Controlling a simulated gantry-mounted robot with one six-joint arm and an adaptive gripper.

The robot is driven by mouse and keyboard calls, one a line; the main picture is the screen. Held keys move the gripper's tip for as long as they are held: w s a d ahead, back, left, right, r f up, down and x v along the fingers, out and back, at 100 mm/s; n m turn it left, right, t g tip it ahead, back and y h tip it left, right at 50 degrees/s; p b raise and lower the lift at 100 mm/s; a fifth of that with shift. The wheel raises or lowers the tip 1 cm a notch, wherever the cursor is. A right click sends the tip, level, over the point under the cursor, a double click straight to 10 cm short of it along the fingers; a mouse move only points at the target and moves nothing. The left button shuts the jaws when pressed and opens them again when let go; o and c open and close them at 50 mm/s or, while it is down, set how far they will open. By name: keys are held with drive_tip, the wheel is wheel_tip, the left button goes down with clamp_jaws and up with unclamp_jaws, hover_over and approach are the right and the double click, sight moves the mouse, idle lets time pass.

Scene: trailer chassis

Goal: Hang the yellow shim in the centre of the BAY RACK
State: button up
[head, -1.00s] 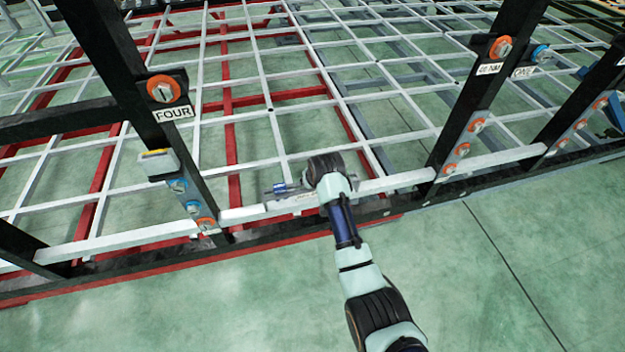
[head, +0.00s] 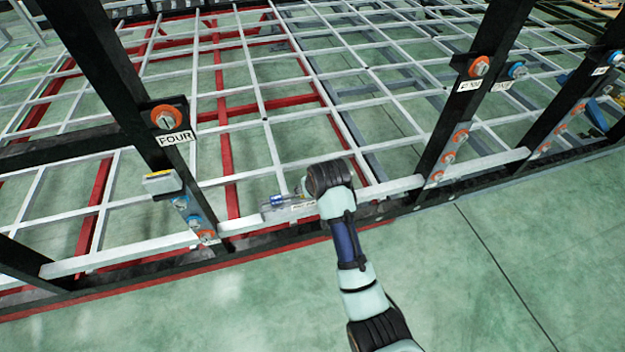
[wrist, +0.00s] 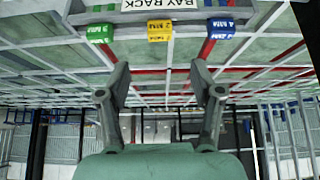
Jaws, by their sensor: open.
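The BAY RACK (wrist: 165,4) crosses the top of the wrist view, with its white name strip cut by the frame edge. The yellow shim (wrist: 159,30) is at the rack's middle, between a green shim (wrist: 99,33) and a blue shim (wrist: 220,28). All three appear to be at the rack's edge; how each is held cannot be made out. My gripper (wrist: 160,78) is open and empty, its fingers apart on either side of the yellow shim's line, with a gap to the shim. In the head view my arm hides the gripper; the rack (head: 290,213) shows partly beside it.
A dark post labelled FOUR (head: 175,138) stands left of my arm, with a small yellow-topped block (head: 161,183) on it. Another dark post (head: 455,110) stands to the right. A white rail (head: 390,188) runs between. The green floor in front is clear.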

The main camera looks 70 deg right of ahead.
drive_tip(key=shift+v, duration=0.95)
drive_tip(key=w+a+r+n+t, duration=0.2)
drive_tip(key=w+a, duration=0.2)
drive_tip(key=a, duration=0.4)
drive_tip(key=w+a+r+n+t, duration=0.15)
drive_tip(key=w+a, duration=0.25)
drive_tip(key=a, duration=0.4)
drive_tip(key=s+a+r+n+t+y, duration=0.1)
drive_tip(key=a+r+n, duration=0.1)
drive_tip(key=a, duration=0.7)
drive_tip(key=s+a+r+n+t+y, duration=0.1)
drive_tip(key=a+r, duration=0.3)
drive_tip(key=a, duration=0.6)
drive_tip(key=s+a+r+n+t+y, duration=0.1)
drive_tip(key=a+r+n+t+y, duration=0.2)
drive_tip(key=a, duration=0.7)
drive_tip(key=shift+s+r, duration=0.3)
drive_tip(key=shift+r, duration=0.05)
